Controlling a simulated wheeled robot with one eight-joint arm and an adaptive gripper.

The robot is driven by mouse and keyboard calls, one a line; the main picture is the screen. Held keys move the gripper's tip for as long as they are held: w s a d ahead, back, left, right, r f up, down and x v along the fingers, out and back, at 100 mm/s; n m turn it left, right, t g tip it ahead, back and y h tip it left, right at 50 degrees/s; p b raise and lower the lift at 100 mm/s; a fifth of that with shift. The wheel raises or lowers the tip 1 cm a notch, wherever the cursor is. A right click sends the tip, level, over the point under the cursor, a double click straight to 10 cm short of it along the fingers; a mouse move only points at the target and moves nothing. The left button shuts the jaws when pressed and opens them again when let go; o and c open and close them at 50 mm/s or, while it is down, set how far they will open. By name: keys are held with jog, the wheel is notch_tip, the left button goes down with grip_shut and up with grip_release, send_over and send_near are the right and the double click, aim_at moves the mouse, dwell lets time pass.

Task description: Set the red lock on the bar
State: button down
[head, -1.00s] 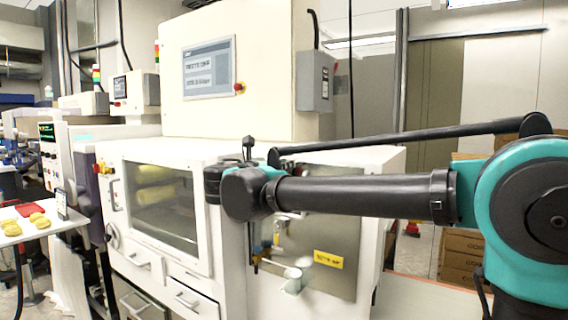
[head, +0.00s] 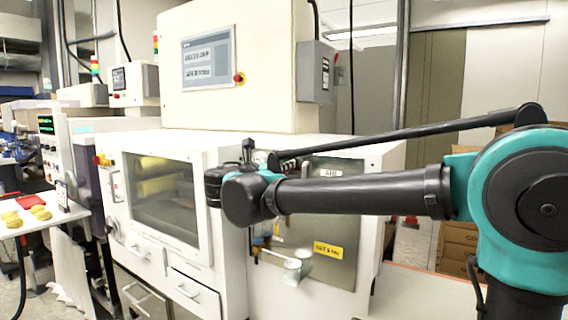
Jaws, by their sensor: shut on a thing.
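My arm reaches in from the right, and its dark wrist (head: 245,195) is in front of the white machine's front right corner. My gripper's fingers are hidden behind the wrist, so I cannot see what they hold. I cannot make out the red lock. A thin pale bar (head: 273,255) with whitish round pieces (head: 296,267) at its right end shows below the wrist, in front of a grey metal panel (head: 338,210). I cannot tell whether this is the task's bar. Small blue and yellow fittings (head: 262,234) are partly covered by the wrist.
The white machine (head: 232,270) has a glass window (head: 160,200) and drawers to the left of my wrist. A control cabinet (head: 265,70) stands on top. A yellow label (head: 328,250) is on the metal panel. A side table (head: 62,217) holds yellow items at far left.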

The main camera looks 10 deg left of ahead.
jog(key=shift+f, duration=0.5)
jog(key=c, duration=1.3)
grip_release()
jog(key=shift+s, duration=0.15)
